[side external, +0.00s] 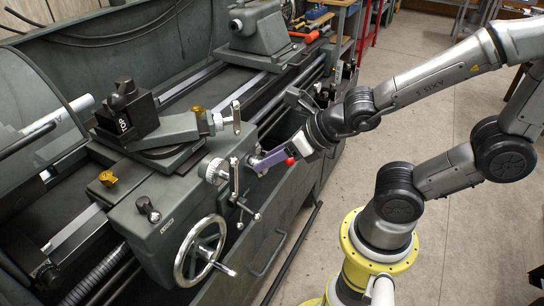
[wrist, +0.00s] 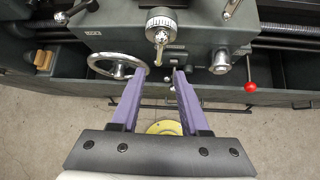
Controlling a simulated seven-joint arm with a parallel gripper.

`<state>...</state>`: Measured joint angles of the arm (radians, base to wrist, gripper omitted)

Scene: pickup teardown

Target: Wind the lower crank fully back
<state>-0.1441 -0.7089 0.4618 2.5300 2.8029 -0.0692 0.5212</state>
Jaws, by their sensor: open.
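The lower crank (side external: 233,178) is a short metal arm beside a silver graduated dial (side external: 214,170) on the lathe's front. It hangs roughly downward. In the wrist view the crank (wrist: 159,49) sits below the dial (wrist: 162,21), with its lower end close to the gap between my fingertips. My gripper (side external: 257,162) has purple fingers and reaches in from the right. In the wrist view my gripper (wrist: 161,71) is open, its fingers apart on either side below the crank. I cannot tell whether a finger touches it.
An upper crank (side external: 236,117) sits above. A chrome handwheel (side external: 200,250) is at lower left, also in the wrist view (wrist: 118,67). A red-knobbed lever (wrist: 250,87) is right of my fingers; its knob (side external: 290,161) shows beside my gripper. The floor at right is open.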

